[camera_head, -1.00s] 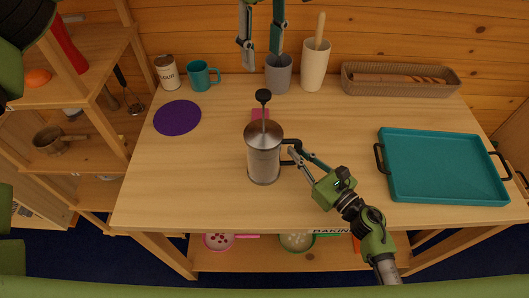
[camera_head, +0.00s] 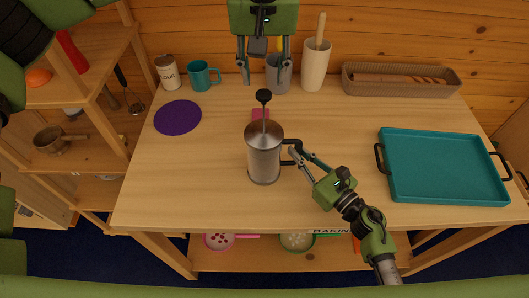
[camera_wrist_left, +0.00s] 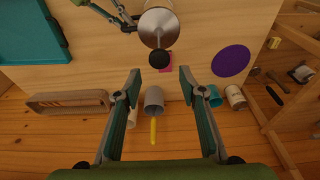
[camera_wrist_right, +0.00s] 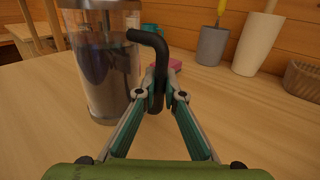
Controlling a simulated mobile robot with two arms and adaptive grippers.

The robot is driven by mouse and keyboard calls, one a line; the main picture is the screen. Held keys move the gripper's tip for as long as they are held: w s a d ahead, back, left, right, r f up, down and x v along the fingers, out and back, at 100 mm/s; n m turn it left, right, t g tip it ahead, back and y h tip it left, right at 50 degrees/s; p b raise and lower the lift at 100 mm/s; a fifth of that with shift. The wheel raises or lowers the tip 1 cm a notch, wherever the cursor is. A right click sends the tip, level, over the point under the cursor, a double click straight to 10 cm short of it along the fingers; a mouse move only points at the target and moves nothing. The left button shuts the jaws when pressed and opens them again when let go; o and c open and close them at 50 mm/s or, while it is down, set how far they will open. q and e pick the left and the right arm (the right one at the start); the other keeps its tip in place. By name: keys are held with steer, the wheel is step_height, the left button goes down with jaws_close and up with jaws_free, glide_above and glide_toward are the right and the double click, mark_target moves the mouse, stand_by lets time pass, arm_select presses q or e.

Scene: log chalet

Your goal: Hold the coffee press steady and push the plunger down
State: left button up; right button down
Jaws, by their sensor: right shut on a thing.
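The coffee press (camera_head: 264,160) stands upright on the wooden table, with a steel lid and a dark body in the right wrist view (camera_wrist_right: 97,75). Its plunger knob (camera_head: 264,96) is black and stands high on its rod above the lid; it also shows in the left wrist view (camera_wrist_left: 159,59). My right gripper (camera_head: 297,157) is shut on the black handle (camera_wrist_right: 157,60) at the press's right side. My left gripper (camera_head: 264,80) is open and empty, beyond and above the knob; its fingers are spread wide in the left wrist view (camera_wrist_left: 159,80).
A teal tray (camera_head: 443,198) lies at the right. A purple round mat (camera_head: 177,117), a teal mug (camera_head: 199,77), a lidded canister (camera_head: 166,72), a grey cup (camera_head: 279,76), a cream utensil holder (camera_head: 315,66) and a basket (camera_head: 400,88) are toward the back. A pink item (camera_head: 260,114) lies behind the press.

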mark_target(264, 93)
arm_select(q)
steer(key=shift+f, duration=2.35)
steer(key=c, duration=0.9)
steer(key=shift+f, duration=0.1)
steer(key=shift+f, duration=4)
steer(key=o, duration=1)
